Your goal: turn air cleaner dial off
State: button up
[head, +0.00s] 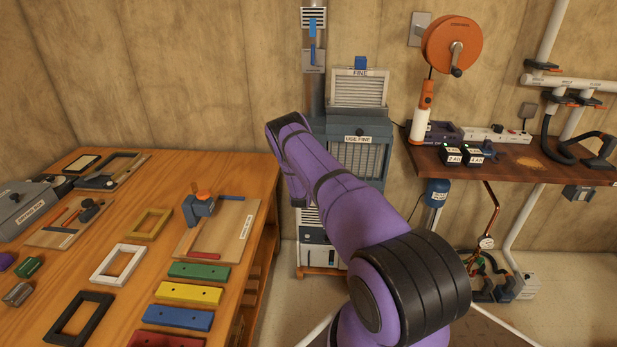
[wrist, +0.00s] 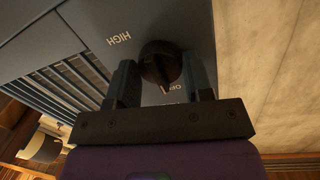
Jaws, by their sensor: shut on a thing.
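The dial's exact pointer direction is hard to read. In the head view my arm hides the dial and the fingers.
A wooden workbench (head: 140,255) with frames and coloured blocks lies to the left. A brown wall shelf (head: 520,162) with an orange reel (head: 452,45) above it is at the right. Bare wall shows beside the panel in the wrist view.

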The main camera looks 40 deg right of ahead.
jog(key=shift+f, duration=0.1)
jog(key=o, duration=0.9)
jog(key=shift+s+a, duration=0.1)
jog(key=shift+a, duration=0.05)
jog(key=v, duration=1)
jog(key=shift+s+a, duration=0.15)
jog(key=shift+a, duration=0.05)
jog(key=shift+r, duration=0.2)
